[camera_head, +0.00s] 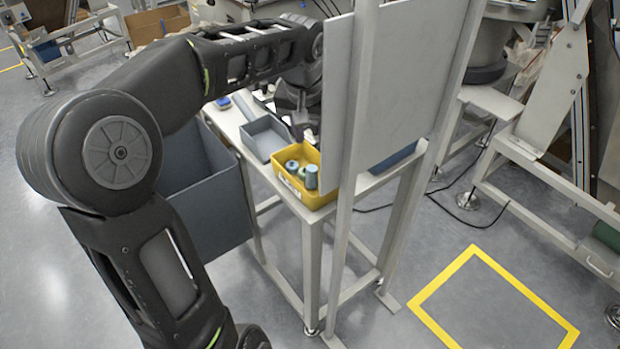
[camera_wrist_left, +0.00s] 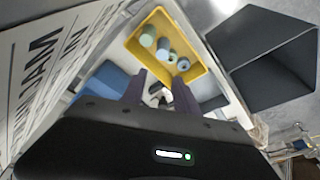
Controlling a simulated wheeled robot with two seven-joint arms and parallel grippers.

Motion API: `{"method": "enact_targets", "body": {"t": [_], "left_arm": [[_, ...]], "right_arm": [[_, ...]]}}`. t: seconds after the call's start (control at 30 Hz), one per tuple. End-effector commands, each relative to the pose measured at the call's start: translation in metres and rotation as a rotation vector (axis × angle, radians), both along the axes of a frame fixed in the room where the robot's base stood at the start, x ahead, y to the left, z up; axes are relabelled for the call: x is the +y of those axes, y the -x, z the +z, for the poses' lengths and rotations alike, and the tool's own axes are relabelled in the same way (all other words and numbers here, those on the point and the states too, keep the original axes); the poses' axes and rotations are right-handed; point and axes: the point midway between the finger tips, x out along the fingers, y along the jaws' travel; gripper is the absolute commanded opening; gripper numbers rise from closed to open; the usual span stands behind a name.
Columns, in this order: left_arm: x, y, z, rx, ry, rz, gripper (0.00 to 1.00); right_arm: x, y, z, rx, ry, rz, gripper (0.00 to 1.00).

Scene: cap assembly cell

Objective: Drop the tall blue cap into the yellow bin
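The yellow bin (camera_head: 319,200) stands on the table and also shows in the left wrist view (camera_wrist_left: 196,72). Several greenish and bluish caps are inside it. A taller blue-teal cap (camera_head: 312,178) stands toward its right end in the head view; it appears to be the left one in the left wrist view (camera_wrist_left: 148,37). My left gripper (camera_wrist_left: 160,95) is beside the bin, with its fingers apart and no cap visible between them. A small white and dark shape shows in the gap, unclear. In the head view its fingers are partly hidden. My right gripper is out of view.
A grey-blue tray (camera_head: 249,133) sits beside the bin on the table (camera_head: 262,172). A large dark grey bin (camera_head: 215,205) stands left of the table. An upright panel (camera_head: 385,90) and post rise at the right, hiding part of a blue box (camera_head: 392,158).

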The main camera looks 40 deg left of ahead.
Motion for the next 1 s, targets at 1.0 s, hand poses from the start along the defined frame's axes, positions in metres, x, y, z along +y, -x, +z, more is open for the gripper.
{"method": "enact_targets", "body": {"t": [1.0], "left_arm": [[-0.006, 0.018, 0.071, -0.002, -0.001, 0.000, 0.50]], "right_arm": [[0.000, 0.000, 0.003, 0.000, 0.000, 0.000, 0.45]]}}
